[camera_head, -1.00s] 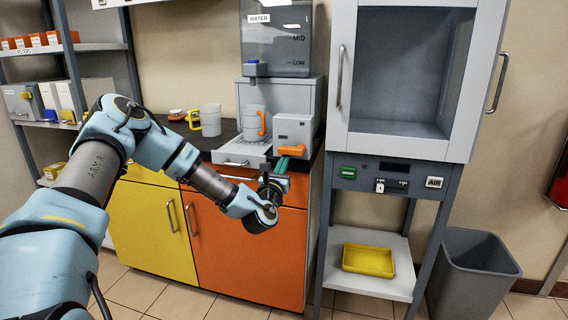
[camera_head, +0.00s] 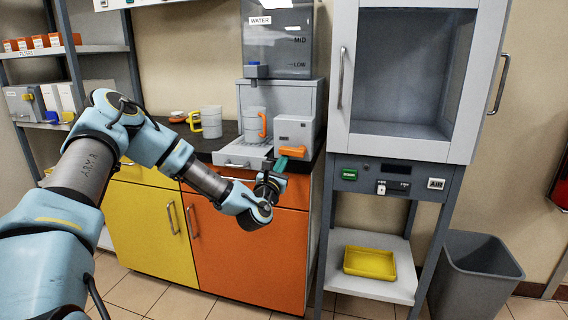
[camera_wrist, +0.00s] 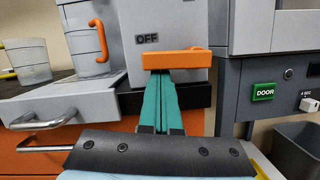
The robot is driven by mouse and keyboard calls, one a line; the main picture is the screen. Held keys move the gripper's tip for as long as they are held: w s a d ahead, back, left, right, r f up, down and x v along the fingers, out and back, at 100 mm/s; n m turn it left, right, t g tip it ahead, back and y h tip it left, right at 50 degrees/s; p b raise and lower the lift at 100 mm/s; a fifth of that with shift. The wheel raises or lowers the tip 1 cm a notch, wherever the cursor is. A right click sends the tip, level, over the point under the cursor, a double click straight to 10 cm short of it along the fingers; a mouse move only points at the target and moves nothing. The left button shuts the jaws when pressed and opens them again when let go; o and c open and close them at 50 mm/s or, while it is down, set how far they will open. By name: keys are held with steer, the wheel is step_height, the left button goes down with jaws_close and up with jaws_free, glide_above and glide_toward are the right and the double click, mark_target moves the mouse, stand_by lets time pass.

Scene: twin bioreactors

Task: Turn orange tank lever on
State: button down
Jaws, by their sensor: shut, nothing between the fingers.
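The orange lever (camera_head: 293,152) is on the front of a light grey unit (camera_head: 297,130) at the right of the tank. It lies horizontally; the wrist view shows it as an orange bar (camera_wrist: 185,59) just below the printed word OFF. My gripper (camera_head: 281,164) is shut and empty, its teal fingers pointing up at the lever. In the wrist view the fingertips (camera_wrist: 161,76) are at the lower edge of the lever's left part. I cannot tell whether they touch it. The water tank (camera_head: 278,45) stands above, behind the lever.
A grey mug with an orange handle (camera_head: 255,122) stands under the tank, left of the lever. A drawer handle (camera_wrist: 45,121) is close at the gripper's left. The cabinet with the green DOOR button (camera_wrist: 263,92) stands to the right. A yellow tray (camera_head: 369,262) is on its lower shelf.

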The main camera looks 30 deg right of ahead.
step_height(320, 180, up, 4)
steer(key=m+g, duration=0.1)
steer(key=m, duration=0.4)
steer(key=m+g+h, duration=0.1)
steer(key=m, duration=0.4)
steer(key=shift+w+a+g, duration=0.1)
steer(key=shift+g, duration=0.3)
steer(key=m, duration=0.1)
steer(key=r+m, duration=0.1)
steer(key=m+g, duration=0.1)
steer(key=shift+s+d+r+m, duration=0.2)
steer(key=shift+s+d+m, duration=0.05)
steer(key=shift+m, duration=0.15)
steer(key=m, duration=0.2)
steer(key=shift+s+d+r+m+g+y, duration=0.25)
steer(key=shift+r+m+g+y, duration=0.05)
steer(key=shift+r, duration=0.05)
steer(key=shift+s+d+r+m, duration=0.15)
steer(key=shift+m, duration=0.35)
steer(key=shift+d+r, duration=0.1)
steer(key=shift+s, duration=0.1)
